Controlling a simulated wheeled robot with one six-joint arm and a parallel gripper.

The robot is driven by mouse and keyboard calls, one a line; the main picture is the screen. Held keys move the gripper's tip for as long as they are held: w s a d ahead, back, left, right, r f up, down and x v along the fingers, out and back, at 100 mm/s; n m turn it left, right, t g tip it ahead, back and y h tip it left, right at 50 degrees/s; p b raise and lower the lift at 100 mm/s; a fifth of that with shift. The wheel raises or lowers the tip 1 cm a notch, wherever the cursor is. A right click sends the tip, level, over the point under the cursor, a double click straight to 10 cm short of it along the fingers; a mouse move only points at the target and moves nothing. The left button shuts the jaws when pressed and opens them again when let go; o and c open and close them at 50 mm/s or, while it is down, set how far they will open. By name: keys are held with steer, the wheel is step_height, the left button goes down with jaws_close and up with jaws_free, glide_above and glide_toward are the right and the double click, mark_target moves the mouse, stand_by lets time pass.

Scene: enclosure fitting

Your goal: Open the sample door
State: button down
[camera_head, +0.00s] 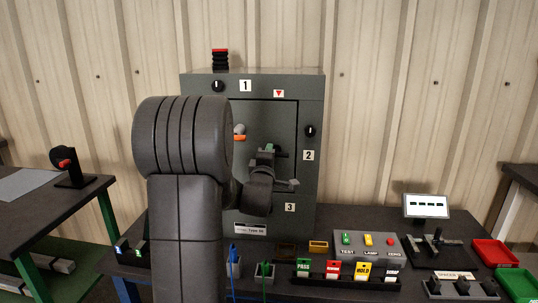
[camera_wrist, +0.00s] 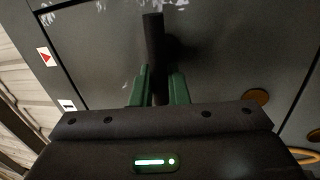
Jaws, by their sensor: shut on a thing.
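The sample door (camera_head: 285,120) is a dark grey panel on the front of a grey enclosure (camera_head: 310,185), outlined by a thin dark seam. It looks shut, and I see no clear gap. In the wrist view the door (camera_wrist: 215,45) fills the background, with pale scuffs. A dark bar handle (camera_wrist: 153,45) stands out from it between the green fingers of my gripper (camera_wrist: 158,88), which is shut on it. In the head view my gripper (camera_head: 270,152) is in front of the door's right half, and my arm hides the enclosure's left side.
Knobs (camera_head: 310,131) and numbered labels sit on the enclosure's frame. An orange part (camera_head: 239,137) is on the door's left. Below are coloured tags (camera_head: 333,270), a switch panel (camera_head: 368,243), a small screen (camera_head: 426,206) and a red tray (camera_head: 495,253). A red-black stack (camera_head: 220,59) stands on top.

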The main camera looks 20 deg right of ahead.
steer(key=s+a+m+g+h+p, duration=0.2)
steer(key=s+a+g+h+p, duration=0.1)
steer(key=s+a, duration=0.3)
steer(key=shift+s+a+m, duration=0.3)
steer(key=shift+s+a, duration=0.05)
steer(key=shift+a, duration=0.85)
steer(key=c, duration=1.5)
jaws_free()
steer(key=shift+a, duration=0.1)
steer(key=v, duration=1.3)
steer(key=shift+a+f, duration=0.3)
steer(key=shift+f, duration=0.05)
steer(key=shift+s, duration=0.15)
